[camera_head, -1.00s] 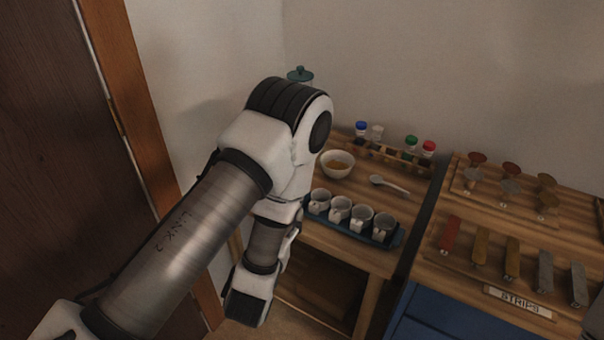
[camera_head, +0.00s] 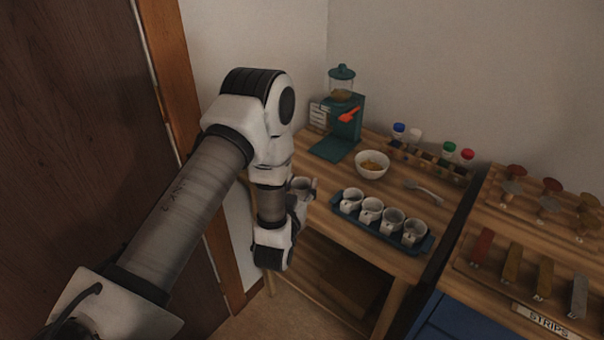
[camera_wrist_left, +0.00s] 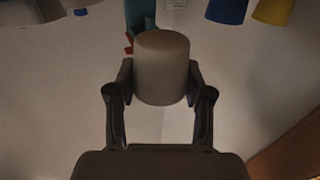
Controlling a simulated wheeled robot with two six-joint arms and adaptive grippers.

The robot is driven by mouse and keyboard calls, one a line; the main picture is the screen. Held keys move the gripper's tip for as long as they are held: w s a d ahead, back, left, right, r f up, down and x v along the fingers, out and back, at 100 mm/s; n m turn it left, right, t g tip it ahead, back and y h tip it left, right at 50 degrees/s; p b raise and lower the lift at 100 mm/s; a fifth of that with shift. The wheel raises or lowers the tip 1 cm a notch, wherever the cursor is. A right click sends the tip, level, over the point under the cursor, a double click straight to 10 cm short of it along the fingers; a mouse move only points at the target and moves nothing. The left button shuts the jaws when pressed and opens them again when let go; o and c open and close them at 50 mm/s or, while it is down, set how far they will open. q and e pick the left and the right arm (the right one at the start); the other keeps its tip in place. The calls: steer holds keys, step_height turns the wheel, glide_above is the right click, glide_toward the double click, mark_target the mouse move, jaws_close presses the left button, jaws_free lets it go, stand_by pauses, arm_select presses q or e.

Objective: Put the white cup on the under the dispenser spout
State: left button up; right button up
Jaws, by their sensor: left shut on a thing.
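My left gripper (camera_head: 299,203) is shut on a white cup (camera_head: 301,186) and holds it near the left edge of the wooden table, in front of the dispenser. In the left wrist view the cup (camera_wrist_left: 162,68) sits between both fingers of the gripper (camera_wrist_left: 162,90). The teal dispenser (camera_head: 347,130) stands at the table's back left, with a clear jar on top, a red-orange lever (camera_head: 349,115) and a flat base (camera_head: 331,149) that looks bare. Part of it shows behind the cup in the left wrist view (camera_wrist_left: 138,14). My right gripper is not in view.
A bowl (camera_head: 372,165) stands right of the dispenser, with a spoon (camera_head: 424,192) farther right. A dark tray (camera_head: 372,236) of several white cups lies at the table's front. Capped bottles stand in a rack (camera_head: 430,165) at the back. A wooden door (camera_head: 90,130) is at left.

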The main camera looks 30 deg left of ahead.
mark_target(302, 181)
arm_select(q)
steer(key=x, duration=0.4)
steer(key=a+x, duration=0.1)
steer(key=x, duration=0.1)
steer(key=shift+a+f, duration=0.15)
steer(key=shift+f, duration=0.1)
steer(key=f+p, duration=0.1)
steer(key=f, duration=0.2)
steer(key=shift+s, duration=0.2)
steer(key=shift+w+f, duration=0.1)
steer(key=shift+f, duration=0.2)
steer(key=o, duration=0.9)
steer(key=shift+f, duration=0.1)
